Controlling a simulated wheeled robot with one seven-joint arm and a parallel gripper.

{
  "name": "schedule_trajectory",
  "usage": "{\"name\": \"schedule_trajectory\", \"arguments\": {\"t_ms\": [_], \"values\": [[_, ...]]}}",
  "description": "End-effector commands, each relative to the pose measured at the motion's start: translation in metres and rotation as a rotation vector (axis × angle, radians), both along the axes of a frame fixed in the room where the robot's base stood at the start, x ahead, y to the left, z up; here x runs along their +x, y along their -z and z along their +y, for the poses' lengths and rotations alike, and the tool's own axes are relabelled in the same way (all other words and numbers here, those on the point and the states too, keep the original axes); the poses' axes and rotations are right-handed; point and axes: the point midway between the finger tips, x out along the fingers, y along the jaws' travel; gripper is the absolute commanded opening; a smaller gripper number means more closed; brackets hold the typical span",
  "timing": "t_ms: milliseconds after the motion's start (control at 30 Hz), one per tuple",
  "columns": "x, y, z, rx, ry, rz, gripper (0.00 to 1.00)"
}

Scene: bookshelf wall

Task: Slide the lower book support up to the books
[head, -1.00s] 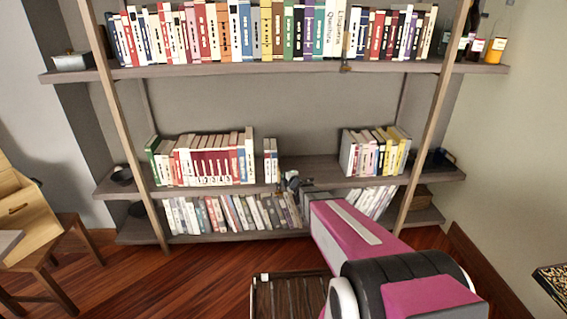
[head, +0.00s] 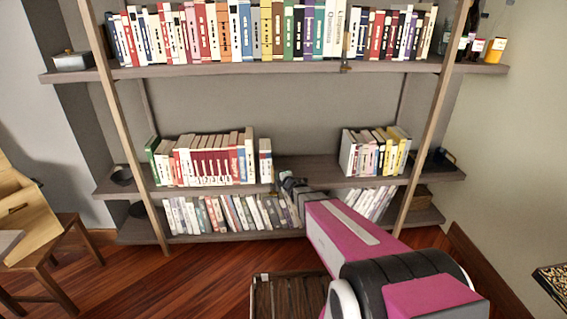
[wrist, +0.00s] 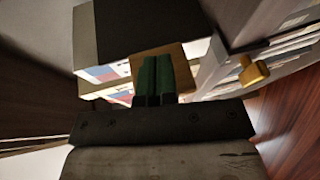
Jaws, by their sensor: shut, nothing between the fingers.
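The lower book support shows in the wrist view as a tan plate (wrist: 178,52) standing against a book (wrist: 112,38), with a brass knob (wrist: 253,70) at the shelf's front edge. My gripper (wrist: 156,64) is shut and empty. Its green fingertips are at the plate's near face and appear to touch it. In the head view my gripper (head: 284,182) is on the middle shelf, just right of a lone upright book (head: 265,161). A narrow gap separates that book from the long row of books (head: 205,160). The support is mostly hidden there.
The middle shelf (head: 312,174) is bare between my gripper and the right book group (head: 375,152). The full upper shelf (head: 230,68) is above, and leaning books (head: 225,212) fill the bottom shelf. A shelf post (head: 432,130) stands to the right.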

Motion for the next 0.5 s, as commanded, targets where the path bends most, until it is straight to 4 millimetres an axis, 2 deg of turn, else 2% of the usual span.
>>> {"name": "schedule_trajectory", "arguments": {"t_ms": [500], "values": [[0.000, 0.000, 0.028, 0.001, -0.002, -0.001, 0.00]]}}
